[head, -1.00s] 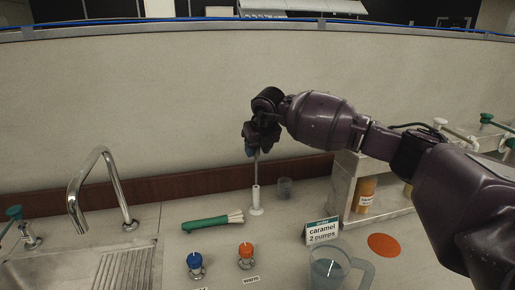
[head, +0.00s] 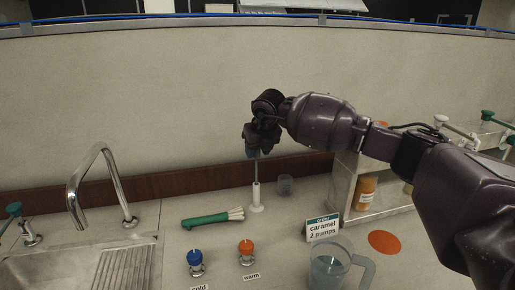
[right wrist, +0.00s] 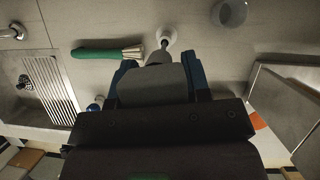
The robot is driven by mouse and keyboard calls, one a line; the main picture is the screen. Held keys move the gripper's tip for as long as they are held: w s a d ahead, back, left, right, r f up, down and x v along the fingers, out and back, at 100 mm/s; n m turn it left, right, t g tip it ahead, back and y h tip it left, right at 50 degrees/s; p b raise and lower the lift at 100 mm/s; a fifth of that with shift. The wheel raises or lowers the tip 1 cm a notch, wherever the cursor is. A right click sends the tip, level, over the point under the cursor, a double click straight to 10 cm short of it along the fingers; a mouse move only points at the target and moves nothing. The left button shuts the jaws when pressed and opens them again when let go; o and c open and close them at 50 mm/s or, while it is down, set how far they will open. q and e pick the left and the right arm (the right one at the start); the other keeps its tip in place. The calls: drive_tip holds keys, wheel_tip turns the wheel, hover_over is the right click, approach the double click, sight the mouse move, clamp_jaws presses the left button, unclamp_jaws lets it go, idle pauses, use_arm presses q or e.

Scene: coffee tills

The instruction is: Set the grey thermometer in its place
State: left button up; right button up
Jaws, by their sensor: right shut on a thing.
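My right gripper (head: 254,143) is shut on the grey thermometer, pointing down in front of the back wall. In the head view the thin stem of the thermometer (head: 257,168) runs down from the fingers to the white holder (head: 256,197), a narrow upright tube on a round foot. The stem tip appears to be at or inside the tube's mouth; how deep is hidden. In the right wrist view the grey thermometer head (right wrist: 152,86) sits between the blue fingers, with the white holder (right wrist: 168,36) just beyond. My left gripper is not in view.
A green-handled brush (head: 212,218) lies left of the holder, a clear cup (head: 286,184) stands behind right. Blue (head: 195,258) and orange (head: 246,247) knobs, a caramel sign (head: 322,229) and a clear pitcher (head: 330,268) are nearer. A sink tap (head: 100,180) rises left.

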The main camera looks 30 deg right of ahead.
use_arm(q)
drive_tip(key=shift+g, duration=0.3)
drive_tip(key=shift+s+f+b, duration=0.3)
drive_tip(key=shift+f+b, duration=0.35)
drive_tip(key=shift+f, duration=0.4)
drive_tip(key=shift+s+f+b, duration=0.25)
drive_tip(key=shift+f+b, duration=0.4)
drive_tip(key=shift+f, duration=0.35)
use_arm(e)
drive_tip(key=shift+f, duration=4.55)
drive_tip(key=o, duration=1.1)
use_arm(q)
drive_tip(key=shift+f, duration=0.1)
use_arm(e)
drive_tip(key=shift+r, duration=0.15)
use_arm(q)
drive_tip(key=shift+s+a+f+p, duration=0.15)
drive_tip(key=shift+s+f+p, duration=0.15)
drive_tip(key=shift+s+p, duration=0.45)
use_arm(e)
drive_tip(key=v, duration=1)
drive_tip(key=shift+s+r, duration=0.15)
drive_tip(key=shift+r, duration=0.1)
